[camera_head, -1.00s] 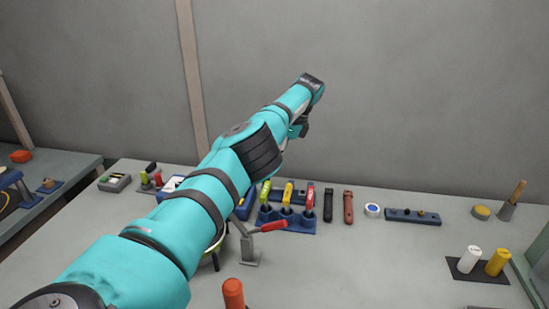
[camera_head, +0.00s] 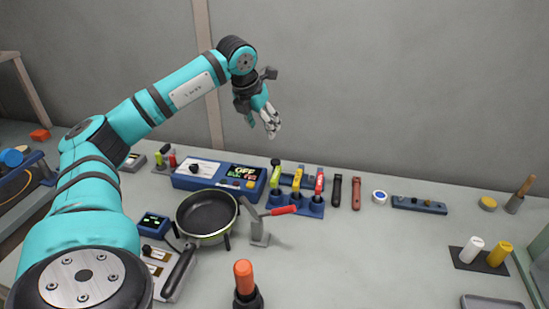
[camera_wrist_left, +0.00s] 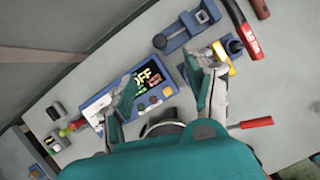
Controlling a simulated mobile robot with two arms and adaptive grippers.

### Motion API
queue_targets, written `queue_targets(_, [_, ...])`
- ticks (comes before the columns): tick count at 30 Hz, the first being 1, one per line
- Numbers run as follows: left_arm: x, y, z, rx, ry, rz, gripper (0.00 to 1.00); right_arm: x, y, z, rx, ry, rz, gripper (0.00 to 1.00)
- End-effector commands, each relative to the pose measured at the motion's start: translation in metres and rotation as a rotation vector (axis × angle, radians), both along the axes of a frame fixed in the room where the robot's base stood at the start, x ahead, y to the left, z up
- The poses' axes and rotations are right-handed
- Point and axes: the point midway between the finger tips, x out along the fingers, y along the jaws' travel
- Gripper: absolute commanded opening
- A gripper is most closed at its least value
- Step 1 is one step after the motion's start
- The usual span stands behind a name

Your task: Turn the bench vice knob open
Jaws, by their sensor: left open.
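A blue vice-like fixture (camera_wrist_left: 187,25) with grey jaws lies at the upper middle of the left wrist view. A dark round knob (camera_wrist_left: 159,41) sticks out at its left end. In the head view the fixture is mostly hidden behind the tool rack, so I cannot make out its jaws there. My left gripper (camera_head: 261,122) is open and empty, above the back of the bench, fingers pointing down. In the wrist view its two fingers (camera_wrist_left: 163,98) are spread apart and clear of the knob. My right gripper is not in view.
A blue control box (camera_head: 215,178) reads OFF. Beside it stand a tool rack (camera_head: 302,207) with coloured handles and a red-handled clamp (camera_head: 283,211). A black pan (camera_head: 207,212) and an orange-topped post (camera_head: 244,275) are nearer.

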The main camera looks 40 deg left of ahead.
Motion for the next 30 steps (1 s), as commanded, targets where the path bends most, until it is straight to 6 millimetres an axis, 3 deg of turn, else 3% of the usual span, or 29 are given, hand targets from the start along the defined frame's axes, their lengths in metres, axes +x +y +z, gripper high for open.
queue_targets(21, [0.053, 0.010, -0.131, 0.000, 0.005, 0.004, 0.55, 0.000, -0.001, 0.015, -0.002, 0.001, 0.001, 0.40])
queue_targets(30, [0.064, 0.013, -0.156, 0.000, 0.001, 0.004, 0.55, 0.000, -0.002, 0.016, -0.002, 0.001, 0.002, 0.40])
